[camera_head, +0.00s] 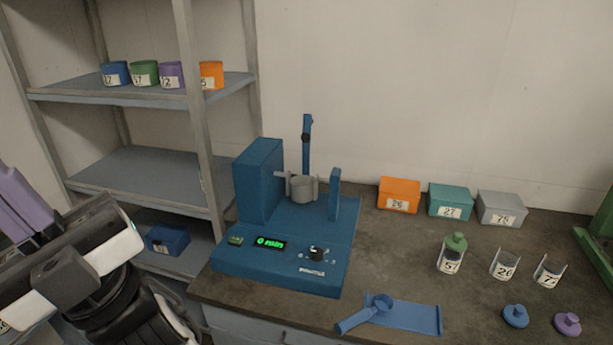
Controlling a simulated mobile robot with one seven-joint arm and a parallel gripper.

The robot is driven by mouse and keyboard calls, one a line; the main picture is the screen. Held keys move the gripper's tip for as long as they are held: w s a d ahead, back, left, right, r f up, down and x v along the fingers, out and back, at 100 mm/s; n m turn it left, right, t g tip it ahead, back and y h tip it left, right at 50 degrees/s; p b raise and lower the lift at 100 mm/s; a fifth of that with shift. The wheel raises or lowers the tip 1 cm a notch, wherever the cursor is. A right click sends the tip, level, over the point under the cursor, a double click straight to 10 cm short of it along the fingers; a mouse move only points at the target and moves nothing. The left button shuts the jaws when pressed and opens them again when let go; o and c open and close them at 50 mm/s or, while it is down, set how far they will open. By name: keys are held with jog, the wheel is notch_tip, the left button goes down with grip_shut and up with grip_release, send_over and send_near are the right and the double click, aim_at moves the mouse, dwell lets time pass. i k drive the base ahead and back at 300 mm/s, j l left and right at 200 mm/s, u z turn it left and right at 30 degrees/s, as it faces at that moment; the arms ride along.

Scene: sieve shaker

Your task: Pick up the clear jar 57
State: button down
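The clear jar 57 (449,262) stands upright on the dark bench top, right of the blue shaker machine. Its label reads 57, and a green lid (456,242) sits on it. Two more clear jars stand to its right: jar 26 (503,265) and one whose label starts with 7 (546,272). Both have no lid on. My arm shows at the lower left, far from the jar, in front of the shelf. The gripper's fingertips cannot be made out, so I cannot tell whether it is open or shut.
The blue shaker (285,227) stands on the bench's left. A blue scoop and tray (410,317) lie in front of the jars. Orange (398,194), teal (450,200) and grey (502,207) boxes stand behind. Blue (515,316) and purple (567,323) lids lie at front right.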

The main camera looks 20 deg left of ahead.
aim_at(450, 262)
jog(key=l+u, duration=0.3)
jog(key=u, duration=0.15)
jog(key=l+u, duration=0.7)
jog(key=l, duration=1.65)
jog(key=i+l, duration=0.1)
jog(key=i, duration=0.15)
